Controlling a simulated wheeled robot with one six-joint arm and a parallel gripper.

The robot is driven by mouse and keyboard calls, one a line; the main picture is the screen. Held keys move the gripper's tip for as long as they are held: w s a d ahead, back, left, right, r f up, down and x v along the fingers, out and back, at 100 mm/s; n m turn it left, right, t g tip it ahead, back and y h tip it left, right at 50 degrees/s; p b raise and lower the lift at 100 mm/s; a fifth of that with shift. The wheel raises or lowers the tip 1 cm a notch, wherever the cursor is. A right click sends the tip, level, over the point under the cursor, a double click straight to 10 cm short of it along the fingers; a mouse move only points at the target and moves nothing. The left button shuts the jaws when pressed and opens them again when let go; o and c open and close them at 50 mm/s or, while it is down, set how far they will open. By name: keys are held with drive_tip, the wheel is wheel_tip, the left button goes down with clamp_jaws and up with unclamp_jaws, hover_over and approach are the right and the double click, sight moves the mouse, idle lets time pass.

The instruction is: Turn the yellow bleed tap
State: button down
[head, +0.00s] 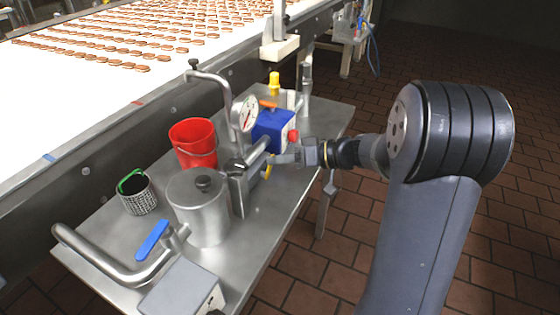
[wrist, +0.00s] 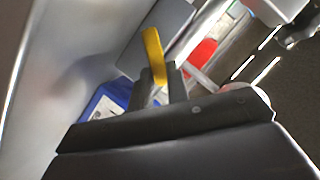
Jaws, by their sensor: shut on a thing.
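The yellow bleed tap (wrist: 153,52) shows in the wrist view as a narrow yellow lever rising between my two dark fingers. My gripper (wrist: 160,82) is shut on its lower part, which the fingers partly hide. In the head view only a small bit of the tap (head: 267,171) shows, low on the pipework beside the blue pump body (head: 270,130). My gripper (head: 276,159) reaches it there from the right.
A pressure gauge (head: 245,113) and a red knob (head: 293,135) are close to my gripper. A conveyor with biscuits runs behind.

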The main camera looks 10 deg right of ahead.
drive_tip(key=shift+w+d+f+m+g+y+b, duration=0.15)
drive_tip(key=shift+w+f+m+g+y+b, duration=0.15)
drive_tip(key=shift+m, duration=0.3)
drive_tip(key=shift+w+d+f+m+g+y+b, duration=0.1)
drive_tip(key=shift+d+f+m+g+y+b, duration=0.1)
drive_tip(key=shift+m+y+b, duration=0.3)
drive_tip(key=c, duration=1.4)
unclamp_jaws()
drive_tip(key=shift+o, duration=0.2)
drive_tip(key=v, duration=1)
drive_tip(key=shift+d+r+p, duration=0.2)
drive_tip(key=shift+d+p, duration=0.1)
drive_tip(key=shift+p, duration=0.1)
drive_tip(key=shift+s, duration=0.1)
